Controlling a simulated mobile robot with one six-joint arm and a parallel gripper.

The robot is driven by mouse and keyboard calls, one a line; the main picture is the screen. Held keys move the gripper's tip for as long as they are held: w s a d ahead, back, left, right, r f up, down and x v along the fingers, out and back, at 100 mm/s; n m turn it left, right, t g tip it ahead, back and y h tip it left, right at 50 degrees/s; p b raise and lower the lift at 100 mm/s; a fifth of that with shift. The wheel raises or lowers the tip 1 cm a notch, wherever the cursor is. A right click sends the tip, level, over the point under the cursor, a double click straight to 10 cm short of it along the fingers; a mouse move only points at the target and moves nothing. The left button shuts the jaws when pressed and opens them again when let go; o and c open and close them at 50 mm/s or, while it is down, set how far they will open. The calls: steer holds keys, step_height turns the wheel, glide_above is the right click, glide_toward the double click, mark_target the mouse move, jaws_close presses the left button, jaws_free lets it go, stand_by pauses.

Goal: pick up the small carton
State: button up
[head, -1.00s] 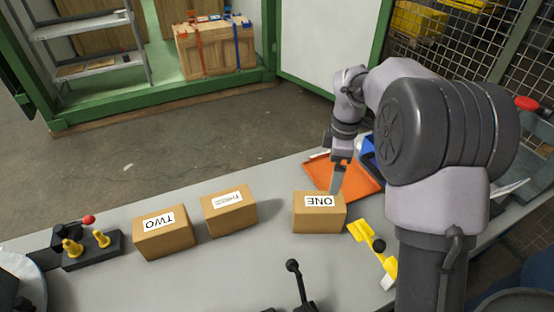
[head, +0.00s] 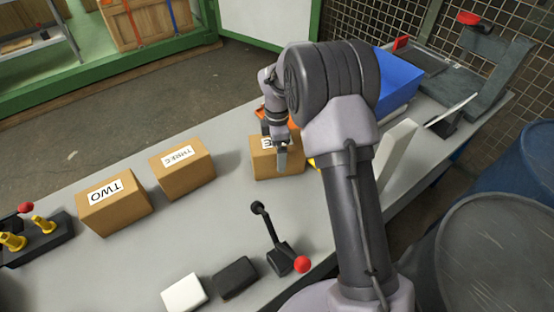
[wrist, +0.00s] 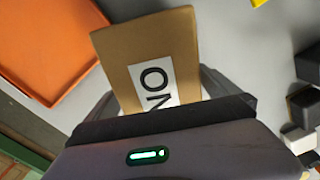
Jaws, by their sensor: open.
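Three cardboard cartons stand on the grey table. The carton marked ONE (head: 263,168) is at the right, partly hidden by my gripper (head: 283,160). The cartons marked THREE (head: 185,172) and TWO (head: 112,205) stand to its left. In the wrist view, the carton ONE (wrist: 145,45) lies between the two open fingers of my gripper (wrist: 160,92), with its label partly covered by the gripper body. I cannot tell whether the fingers touch it.
An orange tray (wrist: 45,45) lies beside carton ONE. A blue bin (head: 400,82) is at the right behind my arm. A black lever (head: 275,240), a black block (head: 235,277) and a white block (head: 184,293) are in front. A switch box (head: 40,240) is at the left.

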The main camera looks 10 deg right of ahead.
steer(key=shift+r, duration=0.1)
steer(key=c, duration=2)
